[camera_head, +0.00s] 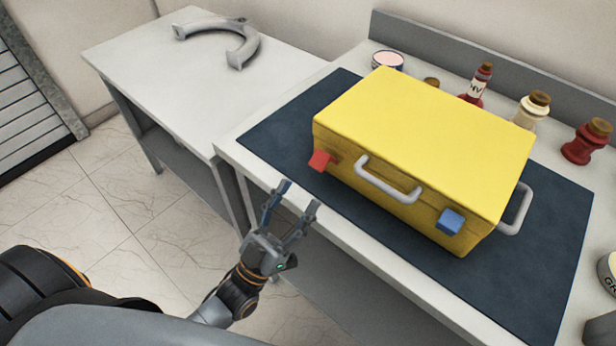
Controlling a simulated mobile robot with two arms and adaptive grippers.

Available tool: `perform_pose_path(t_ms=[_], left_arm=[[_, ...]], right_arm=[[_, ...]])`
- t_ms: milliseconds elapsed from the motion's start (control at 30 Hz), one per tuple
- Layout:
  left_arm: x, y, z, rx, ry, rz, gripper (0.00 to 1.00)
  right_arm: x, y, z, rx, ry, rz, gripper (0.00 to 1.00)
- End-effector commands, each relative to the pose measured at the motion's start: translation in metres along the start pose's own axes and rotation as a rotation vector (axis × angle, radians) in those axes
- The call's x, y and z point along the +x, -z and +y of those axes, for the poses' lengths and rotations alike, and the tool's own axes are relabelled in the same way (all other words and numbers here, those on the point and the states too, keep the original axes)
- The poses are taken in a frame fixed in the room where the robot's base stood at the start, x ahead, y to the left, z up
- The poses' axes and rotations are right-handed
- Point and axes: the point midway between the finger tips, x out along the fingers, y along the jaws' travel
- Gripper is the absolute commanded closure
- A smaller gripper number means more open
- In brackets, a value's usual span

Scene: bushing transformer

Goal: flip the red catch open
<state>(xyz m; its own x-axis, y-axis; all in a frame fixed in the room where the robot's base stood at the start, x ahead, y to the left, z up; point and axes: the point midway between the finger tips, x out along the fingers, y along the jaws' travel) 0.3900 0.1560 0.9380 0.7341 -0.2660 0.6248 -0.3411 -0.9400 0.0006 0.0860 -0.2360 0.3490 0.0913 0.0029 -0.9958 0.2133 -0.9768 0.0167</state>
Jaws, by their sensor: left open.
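A yellow case (425,130) stands closed on a dark mat on the white table. Its front carries the red catch (321,160) at the left and a blue catch (451,221) at the right. The red catch sticks out from the case front. A grey handle (388,182) lies between the two catches. My left gripper (296,194) is open and empty, with its fingers pointing up towards the case. In the picture it is below and a little left of the red catch, apart from it. My right gripper is not in view.
The dark mat (290,128) extends around the case. Several bottles, one a red bottle (586,142), and a tin (387,61) stand behind it. A side table (160,70) at the left bears a grey curved part (243,46). The table's front edge lies near my left gripper.

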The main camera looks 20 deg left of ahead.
Motion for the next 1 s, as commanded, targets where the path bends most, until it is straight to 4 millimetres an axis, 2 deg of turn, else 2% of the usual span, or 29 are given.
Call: perform_pose_path(t_ms=[100,300,467,1000], left_arm=[[-0.026,-0.001,0.0,0.0,0.0,-0.005,0.47],[-0.051,0.0,0.0,0.001,0.0,-0.001,0.47],[-0.057,0.0,0.0,0.001,0.0,0.001,0.47],[-0.058,-0.005,-0.001,0.002,0.001,-0.013,0.47]], right_arm=[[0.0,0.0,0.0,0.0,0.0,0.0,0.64],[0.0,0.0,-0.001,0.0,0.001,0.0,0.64],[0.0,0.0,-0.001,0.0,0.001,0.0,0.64],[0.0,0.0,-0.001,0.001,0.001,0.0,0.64]])
